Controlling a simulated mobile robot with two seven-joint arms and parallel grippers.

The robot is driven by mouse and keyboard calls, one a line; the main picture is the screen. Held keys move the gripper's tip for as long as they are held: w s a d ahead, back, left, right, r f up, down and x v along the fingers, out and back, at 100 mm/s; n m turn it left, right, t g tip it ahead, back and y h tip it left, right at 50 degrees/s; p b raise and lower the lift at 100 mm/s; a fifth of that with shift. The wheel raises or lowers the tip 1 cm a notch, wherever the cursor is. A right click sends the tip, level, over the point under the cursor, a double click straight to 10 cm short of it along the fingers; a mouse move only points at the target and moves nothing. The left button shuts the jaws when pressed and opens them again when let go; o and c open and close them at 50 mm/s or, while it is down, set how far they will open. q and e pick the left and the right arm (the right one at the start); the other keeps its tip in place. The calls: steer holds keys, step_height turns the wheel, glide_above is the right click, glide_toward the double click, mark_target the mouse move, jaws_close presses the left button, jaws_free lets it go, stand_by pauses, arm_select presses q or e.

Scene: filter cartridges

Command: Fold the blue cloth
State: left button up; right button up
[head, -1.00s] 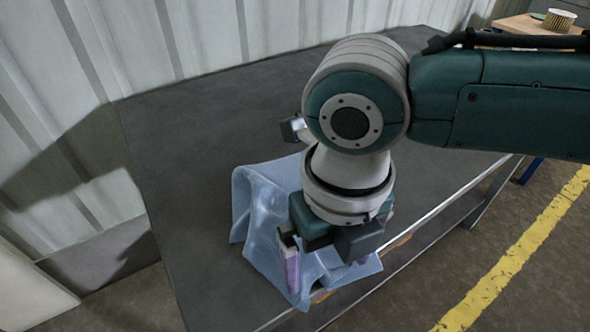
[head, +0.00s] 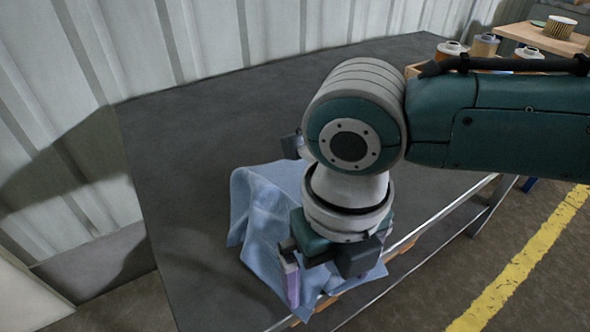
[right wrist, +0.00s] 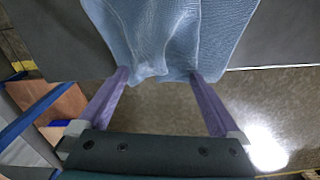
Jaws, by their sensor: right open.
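The blue cloth (head: 262,215) lies rumpled at the near edge of the dark grey table, with its front part hanging over that edge. In the right wrist view the cloth (right wrist: 170,35) reaches down to the fingertips, with a raised fold between them. My right gripper (right wrist: 160,75) is open, its two purple fingers spread at the cloth's lower edge. In the head view my right gripper (head: 318,284) is over the front of the cloth, and my wrist hides the cloth's right part. My left gripper is not in view.
The dark grey table (head: 190,130) is bare left of and behind the cloth. Several filter cartridges (head: 485,45) stand at the back right, and a pleated one (head: 558,27) stands on a wooden board. A corrugated wall (head: 200,40) runs behind the table.

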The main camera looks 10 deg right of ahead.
steer(key=shift+c, duration=0.7)
